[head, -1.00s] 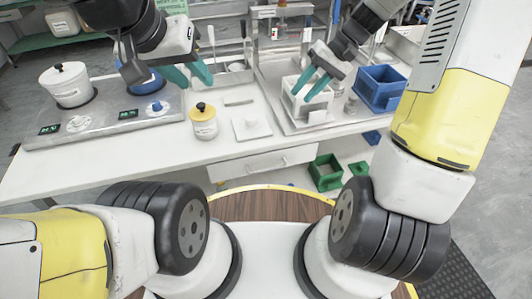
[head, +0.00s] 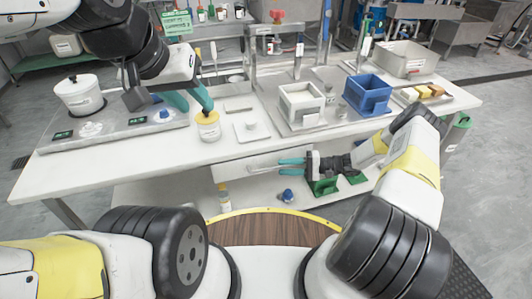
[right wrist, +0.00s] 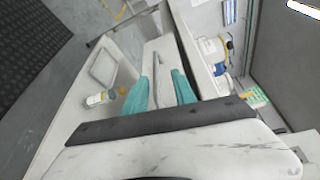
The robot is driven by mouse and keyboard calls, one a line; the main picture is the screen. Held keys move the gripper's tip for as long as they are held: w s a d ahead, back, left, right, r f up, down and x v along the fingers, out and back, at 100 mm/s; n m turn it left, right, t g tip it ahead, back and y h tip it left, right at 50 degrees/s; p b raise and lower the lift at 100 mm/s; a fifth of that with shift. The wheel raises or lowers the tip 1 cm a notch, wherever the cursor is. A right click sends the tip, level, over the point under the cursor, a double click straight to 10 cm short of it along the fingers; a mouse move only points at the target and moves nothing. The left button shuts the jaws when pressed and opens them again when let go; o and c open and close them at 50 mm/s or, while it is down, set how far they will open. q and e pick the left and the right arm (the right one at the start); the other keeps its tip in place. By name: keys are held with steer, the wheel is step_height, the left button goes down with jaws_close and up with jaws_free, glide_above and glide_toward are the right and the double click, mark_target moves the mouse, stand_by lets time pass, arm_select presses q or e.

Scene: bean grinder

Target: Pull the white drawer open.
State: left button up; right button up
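The white drawer (head: 232,173) sits under the table's front edge in the head view, and it looks shut. Its silver bar handle (right wrist: 158,68) shows clearly in the right wrist view. My right gripper (head: 280,164) reaches in from the right in front of the drawer. In the right wrist view its teal fingers (right wrist: 162,76) are open, one on each side of the handle; I cannot tell whether either touches it.
On the table stand a white pot (head: 80,97), a white box (head: 301,104) and a blue bin (head: 367,94). Below the drawer are a small bottle (head: 224,198), a blue-topped item (head: 288,196) and green bins (head: 322,187). The floor at far right is open.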

mark_target(265, 170)
steer(key=a, duration=0.2)
steer(key=a+f, duration=0.1)
steer(key=a, duration=0.5)
steer(key=shift+w+f, duration=0.15)
steer(key=shift+f, duration=0.25)
jaws_close()
steer(key=shift+d, duration=0.1)
stand_by(1.0)
